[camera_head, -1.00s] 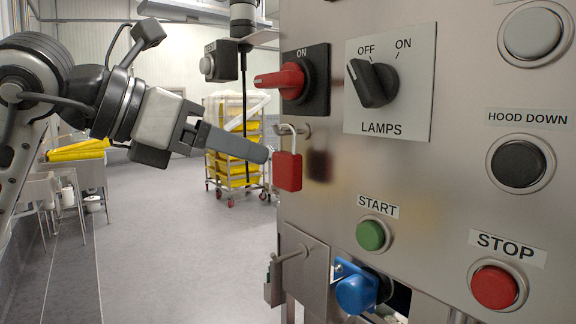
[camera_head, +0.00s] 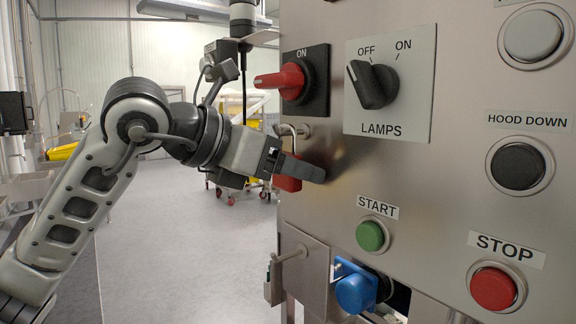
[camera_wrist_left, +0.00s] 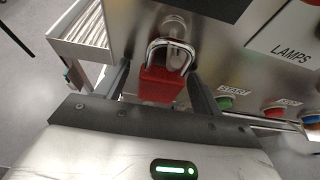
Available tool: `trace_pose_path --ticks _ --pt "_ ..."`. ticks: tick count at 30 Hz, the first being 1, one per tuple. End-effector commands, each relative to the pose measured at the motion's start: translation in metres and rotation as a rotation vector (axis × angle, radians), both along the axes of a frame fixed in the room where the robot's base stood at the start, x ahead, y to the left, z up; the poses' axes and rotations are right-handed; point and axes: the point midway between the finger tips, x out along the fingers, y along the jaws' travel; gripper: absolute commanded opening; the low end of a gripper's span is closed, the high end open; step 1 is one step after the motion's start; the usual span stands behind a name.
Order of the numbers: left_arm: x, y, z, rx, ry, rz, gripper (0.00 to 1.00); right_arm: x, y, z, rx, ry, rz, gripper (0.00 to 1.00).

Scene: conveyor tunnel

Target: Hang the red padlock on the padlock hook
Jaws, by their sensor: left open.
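The red padlock (camera_head: 287,185) hangs upright by its steel shackle from a metal peg (camera_head: 304,130) on the panel, below the red ON switch. My left gripper (camera_head: 308,171) is at the padlock, and its finger hides part of the red body in the head view. In the left wrist view the padlock (camera_wrist_left: 160,86) sits between the two open fingers, with its shackle around the peg (camera_wrist_left: 174,27). I cannot tell whether a finger touches it. A second peg (camera_head: 292,256) sticks out of a small plate lower down; it is bare. My right gripper is not in view.
The steel panel carries the red ON switch (camera_head: 291,80), the black lamps knob (camera_head: 372,84), the green start button (camera_head: 370,236) and the red stop button (camera_head: 494,288). A blue part (camera_head: 356,293) juts out below. Open floor lies to the left.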

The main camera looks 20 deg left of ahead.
Motion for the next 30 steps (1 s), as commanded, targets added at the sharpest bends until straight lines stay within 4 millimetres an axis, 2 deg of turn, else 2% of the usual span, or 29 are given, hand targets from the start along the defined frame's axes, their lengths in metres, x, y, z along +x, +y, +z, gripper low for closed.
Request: trace_pose_path --ticks 2,6,9,10,13,14,30 --pt "0.000 0.000 0.000 0.000 0.000 0.000 0.65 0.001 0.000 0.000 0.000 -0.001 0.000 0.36" --pt "0.000 0.000 0.000 -0.001 0.001 0.000 0.26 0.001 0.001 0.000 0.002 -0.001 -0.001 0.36" --pt "0.000 0.000 0.000 -0.001 0.001 0.000 0.00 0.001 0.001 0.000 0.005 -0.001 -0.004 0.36" --pt "0.000 0.000 0.001 -0.001 -0.001 0.000 0.33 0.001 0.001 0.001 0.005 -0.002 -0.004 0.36" --pt "0.000 0.000 0.001 -0.001 -0.001 0.000 0.05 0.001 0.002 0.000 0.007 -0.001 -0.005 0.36" --pt "0.000 0.000 0.001 -0.001 -0.001 0.000 0.00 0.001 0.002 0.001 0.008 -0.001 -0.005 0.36" --pt "0.000 0.000 0.016 -0.001 0.000 0.000 0.00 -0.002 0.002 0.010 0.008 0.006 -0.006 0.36"
